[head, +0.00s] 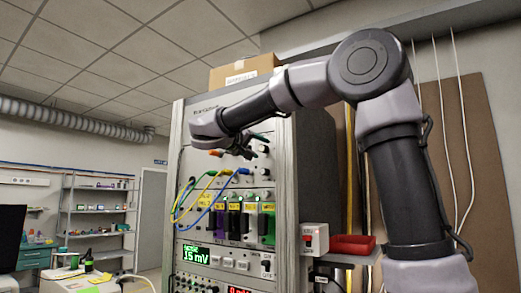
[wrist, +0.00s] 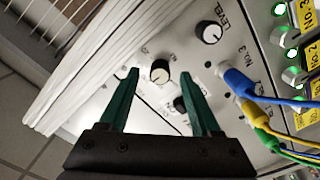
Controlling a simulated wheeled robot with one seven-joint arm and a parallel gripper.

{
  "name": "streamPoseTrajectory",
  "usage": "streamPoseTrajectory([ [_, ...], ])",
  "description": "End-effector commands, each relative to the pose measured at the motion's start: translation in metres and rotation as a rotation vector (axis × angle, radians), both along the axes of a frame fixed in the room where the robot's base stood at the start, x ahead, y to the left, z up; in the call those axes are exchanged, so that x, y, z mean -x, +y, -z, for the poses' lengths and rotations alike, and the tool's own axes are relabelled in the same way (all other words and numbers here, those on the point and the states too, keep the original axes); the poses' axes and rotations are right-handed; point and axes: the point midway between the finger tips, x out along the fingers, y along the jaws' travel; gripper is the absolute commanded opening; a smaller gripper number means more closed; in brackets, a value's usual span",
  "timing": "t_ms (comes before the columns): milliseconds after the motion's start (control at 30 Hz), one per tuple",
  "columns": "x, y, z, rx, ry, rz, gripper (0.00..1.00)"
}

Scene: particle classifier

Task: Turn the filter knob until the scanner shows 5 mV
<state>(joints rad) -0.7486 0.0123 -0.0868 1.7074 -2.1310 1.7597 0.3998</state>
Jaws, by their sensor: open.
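The rack unit's scanner display (head: 196,254) glows green in the head view and appears to read 15 mV. In the wrist view a black knob with a pale face (wrist: 160,72) lies between and just beyond the fingertips of my gripper (wrist: 158,77). The label beside it is too small to read, so I cannot confirm it is the filter knob. My gripper is open, with one green finger on each side of that knob; contact is not clear. In the head view my gripper (head: 240,151) is at the upper panel, partly hidden by my arm.
Blue, yellow and green cables (wrist: 262,91) plug in to the right. A red tray (head: 352,244) stands right of the rack.

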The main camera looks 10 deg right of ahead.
Motion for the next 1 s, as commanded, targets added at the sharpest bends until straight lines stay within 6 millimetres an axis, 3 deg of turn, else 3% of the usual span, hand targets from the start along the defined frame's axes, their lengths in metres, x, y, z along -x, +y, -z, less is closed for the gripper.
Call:
streamPoseTrajectory([
  [467, -0.0111, -0.0112, 0.0003, -0.001, 0.0, -0.001, 0.64],
  [633, -0.011, -0.0111, 0.0003, -0.001, 0.0, -0.001, 0.0],
  [1000, -0.011, -0.0109, 0.0005, -0.03, -0.028, -0.001, 0.0],
])
